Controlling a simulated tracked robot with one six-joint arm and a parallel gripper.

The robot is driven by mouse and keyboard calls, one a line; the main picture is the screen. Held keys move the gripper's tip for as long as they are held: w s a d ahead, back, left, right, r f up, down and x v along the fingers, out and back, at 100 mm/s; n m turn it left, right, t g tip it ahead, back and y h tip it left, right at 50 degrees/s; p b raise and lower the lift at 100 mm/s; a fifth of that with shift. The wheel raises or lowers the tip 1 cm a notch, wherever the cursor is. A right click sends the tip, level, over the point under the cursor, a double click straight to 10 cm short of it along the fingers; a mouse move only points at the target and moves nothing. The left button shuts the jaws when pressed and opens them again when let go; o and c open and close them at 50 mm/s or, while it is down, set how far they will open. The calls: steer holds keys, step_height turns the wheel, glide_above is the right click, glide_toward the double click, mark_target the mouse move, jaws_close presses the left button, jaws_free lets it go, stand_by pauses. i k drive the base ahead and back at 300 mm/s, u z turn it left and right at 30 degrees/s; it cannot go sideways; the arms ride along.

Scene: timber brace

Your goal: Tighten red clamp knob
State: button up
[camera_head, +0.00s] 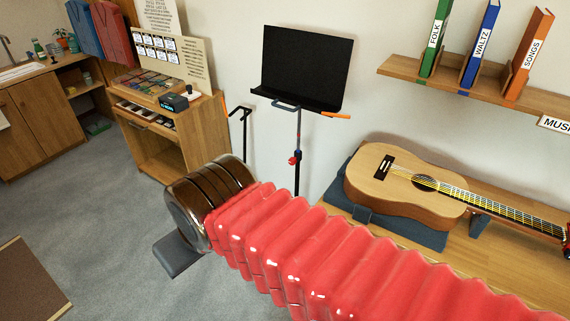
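The red clamp knob (294,159) sits partway up the dark post of a black music stand (308,67), beyond my arm. It is small in view, and how tight it is cannot be told. The stand's lower post and feet are hidden behind my red ribbed arm. The arm ends in a glossy brown cylinder, left of the stand and lower in the picture. A dark grey flat part of my gripper (178,254) shows below that cylinder. Its fingertips cannot be made out. It is apart from the knob in the picture.
A guitar (410,185) lies on a blue cloth on a wooden bench (505,262) at right. A shelf (480,84) with binders hangs above. A second black stand (242,130) stands beside a wooden cabinet (190,135). Grey carpet (90,215) is open at left.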

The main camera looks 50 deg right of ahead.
mark_target(292, 160)
steer(key=z, duration=0.05)
steer(key=i, duration=1)
steer(key=u, duration=0.05)
